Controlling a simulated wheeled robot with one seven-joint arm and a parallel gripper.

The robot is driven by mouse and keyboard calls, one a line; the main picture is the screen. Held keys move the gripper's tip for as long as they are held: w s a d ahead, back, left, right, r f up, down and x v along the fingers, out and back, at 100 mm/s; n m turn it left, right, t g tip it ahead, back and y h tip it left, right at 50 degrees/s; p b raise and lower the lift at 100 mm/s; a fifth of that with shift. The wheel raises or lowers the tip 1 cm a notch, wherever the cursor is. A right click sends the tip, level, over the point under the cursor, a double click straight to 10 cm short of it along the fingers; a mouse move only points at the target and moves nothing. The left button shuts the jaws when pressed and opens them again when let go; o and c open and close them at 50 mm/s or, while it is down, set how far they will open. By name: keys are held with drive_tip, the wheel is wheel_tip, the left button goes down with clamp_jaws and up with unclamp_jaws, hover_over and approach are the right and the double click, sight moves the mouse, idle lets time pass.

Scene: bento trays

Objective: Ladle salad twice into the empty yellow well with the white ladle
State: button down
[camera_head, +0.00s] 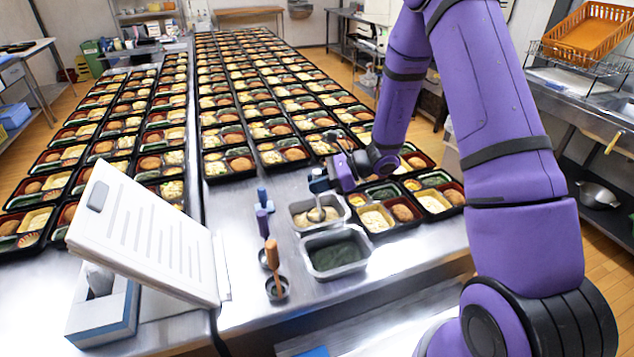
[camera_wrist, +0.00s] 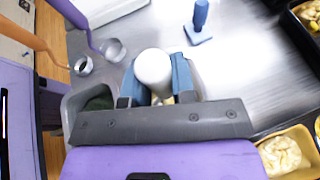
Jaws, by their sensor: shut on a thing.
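My gripper (camera_head: 320,181) is shut on the white ladle, whose round white handle end (camera_wrist: 153,68) shows between the blue fingers in the wrist view. The ladle's bowl (camera_head: 316,213) is down at the pale salad in a metal tub (camera_head: 342,203); how full the bowl is, I cannot tell. Right of this tub, a near bento tray (camera_head: 382,234) has a yellow well with pale food.
A metal tub of dark green food (camera_head: 335,252) stands in front of the salad tub. Orange-handled (camera_head: 272,255) and blue-handled (camera_head: 263,200) utensils stand to the left. A white document stand (camera_head: 145,235) is at front left. Rows of filled trays cover the table behind.

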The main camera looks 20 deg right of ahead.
idle(0.4)
drive_tip(key=shift+r, duration=4.5)
